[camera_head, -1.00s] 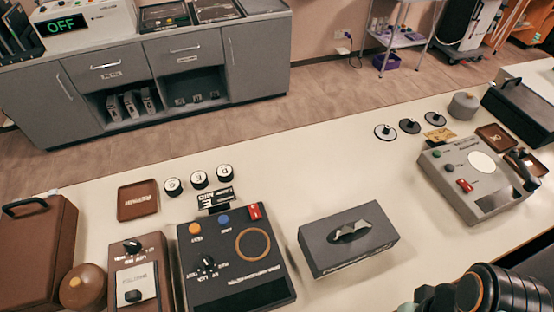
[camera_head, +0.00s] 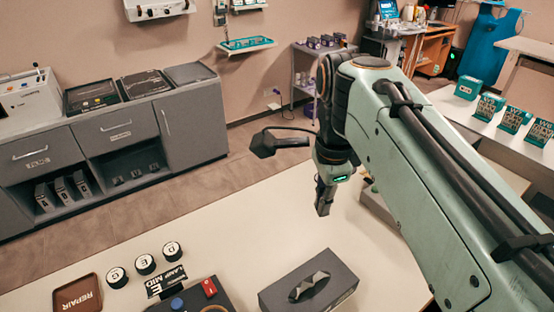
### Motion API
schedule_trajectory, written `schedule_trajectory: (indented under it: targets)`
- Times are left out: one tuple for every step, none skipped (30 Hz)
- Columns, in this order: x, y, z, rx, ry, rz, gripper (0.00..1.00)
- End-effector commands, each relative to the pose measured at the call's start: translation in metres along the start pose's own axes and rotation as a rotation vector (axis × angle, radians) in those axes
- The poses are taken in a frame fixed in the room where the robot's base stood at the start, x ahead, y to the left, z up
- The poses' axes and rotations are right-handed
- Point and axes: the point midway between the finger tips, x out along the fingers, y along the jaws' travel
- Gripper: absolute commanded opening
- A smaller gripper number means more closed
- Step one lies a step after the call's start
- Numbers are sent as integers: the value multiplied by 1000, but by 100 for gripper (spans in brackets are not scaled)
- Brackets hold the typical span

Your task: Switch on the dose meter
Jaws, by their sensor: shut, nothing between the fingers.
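No device in view has a readable dose meter label, so I cannot tell which one it is. A black control box (camera_head: 188,301) lies at the bottom edge, mostly cut off, with a red rocker switch (camera_head: 209,288) and a blue button (camera_head: 178,303) showing. A grey instrument (camera_head: 372,203) on the table is mostly hidden behind my arm. My gripper (camera_head: 323,208) points down, shut and empty, above the table beyond the grey tissue box. It touches nothing that I can see.
The grey tissue box (camera_head: 308,284) stands below my gripper in the picture. Lettered discs (camera_head: 145,264), a label plate (camera_head: 166,282) and a brown tray (camera_head: 77,299) lie at left. A white device (camera_head: 30,97) stands on the back counter. The table's middle left is clear.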

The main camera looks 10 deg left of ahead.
Motion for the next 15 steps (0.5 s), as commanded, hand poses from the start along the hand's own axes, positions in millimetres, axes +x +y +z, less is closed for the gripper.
schedule_trajectory:
  targets:
    - [9,-24,18,-2,-8,14,0]
    - [14,-37,30,-1,-13,21,0]
    - [23,-53,47,-7,-18,33,0]
    - [31,-63,61,-18,-22,43,0]
    - [40,-72,75,-37,-25,53,0]
    - [52,-81,94,-68,-29,68,0]
    - [61,-87,108,-96,-31,80,0]
    - [71,-91,122,-123,-33,93,0]
    - [85,-94,140,-158,-35,111,0]
    - [95,-94,153,-184,-35,127,0]
    - [105,-94,165,-210,-35,144,0]
    - [118,-90,178,-241,-33,170,0]
    - [126,-86,186,-259,-31,189,0]
    - [133,-83,193,-276,-28,206,0]
    - [141,-79,201,-295,-25,224,0]
